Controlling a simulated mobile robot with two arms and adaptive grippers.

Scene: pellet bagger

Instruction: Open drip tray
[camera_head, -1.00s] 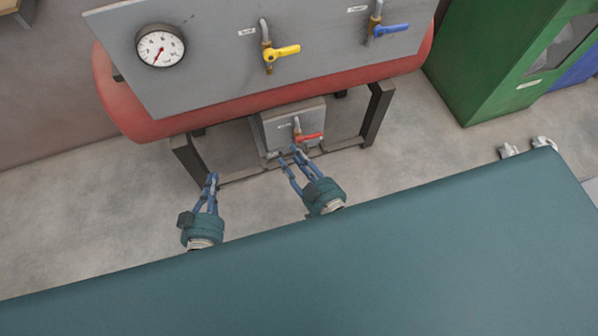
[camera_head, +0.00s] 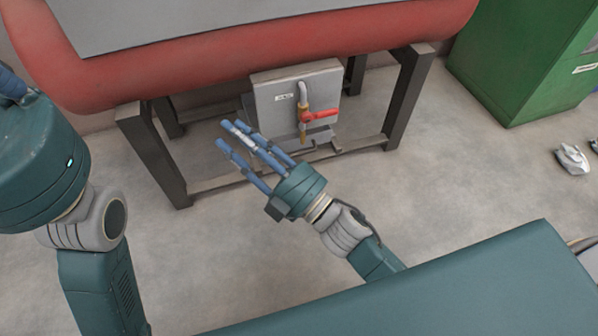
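The grey box (camera_head: 272,108) with a red-handled valve (camera_head: 318,117) sits under the red tank, between the dark stand legs. A small grey tray-like part (camera_head: 319,137) shows below the valve; whether it is the drip tray, and whether it is open, I cannot tell. My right gripper (camera_head: 229,135) is in front and to the left of the box, with its blue fingers apart and nothing between them. It appears clear of the box and valve. My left gripper (camera_head: 10,85) is at the left edge, mostly cut off, and its fingertips are hidden.
The red tank (camera_head: 200,65) with its grey panel (camera_head: 180,15) is above. Dark stand legs (camera_head: 408,95) and a low crossbar flank the box. A green cabinet (camera_head: 525,65) stands at the right. White crumpled objects (camera_head: 572,158) lie on the floor. The floor between is clear.

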